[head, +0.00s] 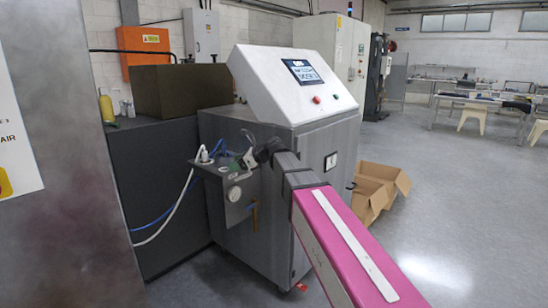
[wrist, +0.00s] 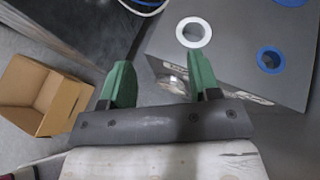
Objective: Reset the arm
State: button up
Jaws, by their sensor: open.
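My gripper (wrist: 159,60) shows in the wrist view with its two green fingers spread apart and nothing between them. Beyond the fingertips is a grey surface of the washer with a white-ringed port (wrist: 193,32) and a blue-ringed port (wrist: 270,59). In the head view my pink and grey arm reaches from the lower right toward the left side of the grey ozone washer (head: 316,150). My gripper (head: 246,160) is small there, near the washer's side panel with a gauge (head: 234,193), and partly hidden by the wrist. I cannot tell whether it touches anything.
Open cardboard boxes (head: 372,190) stand on the floor right of the washer; a box (wrist: 40,95) also shows in the wrist view. White and blue hoses (head: 178,205) hang left of the panel. A metal cabinet (head: 65,170) fills the left foreground.

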jog(key=s+d+f+n+h, duration=0.35)
jog(key=d+f, duration=0.35)
jog(key=f, duration=0.3)
jog(key=s+d+f+n+h, duration=0.25)
jog(key=d+f+n, duration=0.25)
jog(key=d+f, duration=0.35)
jog(key=s+d+f+n+g+h, duration=0.3)
jog(key=s+d+f+n+h, duration=0.3)
jog(key=s+d+f+n, duration=0.5)
jog(key=s+d+f, duration=0.3)
jog(key=d+f, duration=0.1)
jog(key=d, duration=0.2)
jog(key=shift+s+d+f, duration=0.2)
jog(key=shift+f, duration=0.05)
